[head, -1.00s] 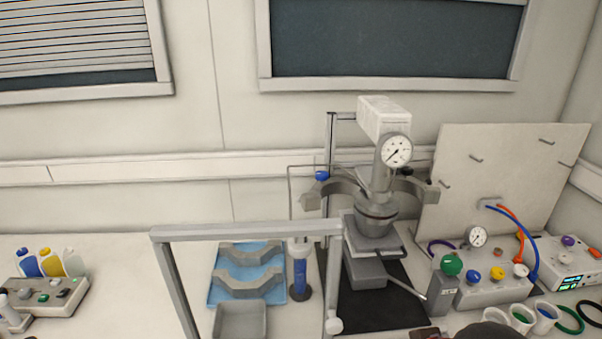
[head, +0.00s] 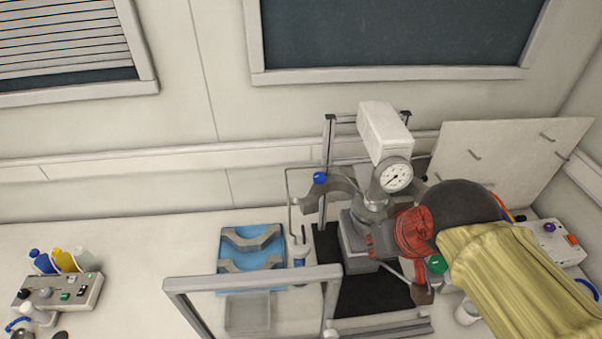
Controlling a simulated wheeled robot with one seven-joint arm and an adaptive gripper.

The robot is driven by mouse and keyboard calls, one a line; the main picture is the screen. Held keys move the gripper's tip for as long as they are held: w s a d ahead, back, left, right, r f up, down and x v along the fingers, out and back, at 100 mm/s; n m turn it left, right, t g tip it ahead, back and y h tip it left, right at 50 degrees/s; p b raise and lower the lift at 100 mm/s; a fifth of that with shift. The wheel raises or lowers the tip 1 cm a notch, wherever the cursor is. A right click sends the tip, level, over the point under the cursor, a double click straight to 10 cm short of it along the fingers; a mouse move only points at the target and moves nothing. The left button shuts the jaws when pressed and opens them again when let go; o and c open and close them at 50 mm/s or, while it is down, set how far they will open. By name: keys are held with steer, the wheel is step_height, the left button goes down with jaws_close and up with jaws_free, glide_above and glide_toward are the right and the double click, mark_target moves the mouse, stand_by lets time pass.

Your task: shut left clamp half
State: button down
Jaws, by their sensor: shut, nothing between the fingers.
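The reactor (head: 372,213) stands under a white stirrer motor (head: 385,131), with a round gauge (head: 396,175) at its front. The left clamp half (head: 346,192), a grey curved piece, sticks out to the left of the reactor head, apparently swung open. The right clamp half is mostly hidden behind the gauge and my arm. My gripper (head: 378,242) is at the end of my red wrist, low at the reactor's right front, to the right of and below the left clamp half. Its fingers are hard to make out; it looks shut and holds nothing visible.
A grey frame (head: 250,277) stands in front. Behind it are a blue tray (head: 228,284) with grey curved pieces and a grey bin (head: 247,312). A blue knob (head: 320,178) on a thin pipe is beside the left clamp half. A pegboard (head: 500,145) stands at right.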

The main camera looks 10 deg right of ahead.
steer(key=w+a+r+p, duration=0.2)
steer(key=w+r, duration=0.2)
steer(key=w, duration=0.3)
steer(key=w+a+f+n+g, duration=0.1)
steer(key=w+a+f, duration=0.2)
steer(key=w, duration=0.7)
steer(key=w+a+f+n, duration=0.1)
steer(key=w+a+f, duration=0.2)
steer(key=w, duration=0.7)
steer(key=w+a+f+n+y, duration=0.1)
steer(key=w+a+f, duration=0.2)
steer(key=w+f, duration=0.4)
steer(key=shift+g, duration=0.4)
step_height(320, 180, down, 9)
steer(key=shift+a+r, duration=0.1)
steer(key=shift+a, duration=0.05)
steer(key=shift+s+f, duration=0.15)
steer(key=shift+f, duration=0.05)
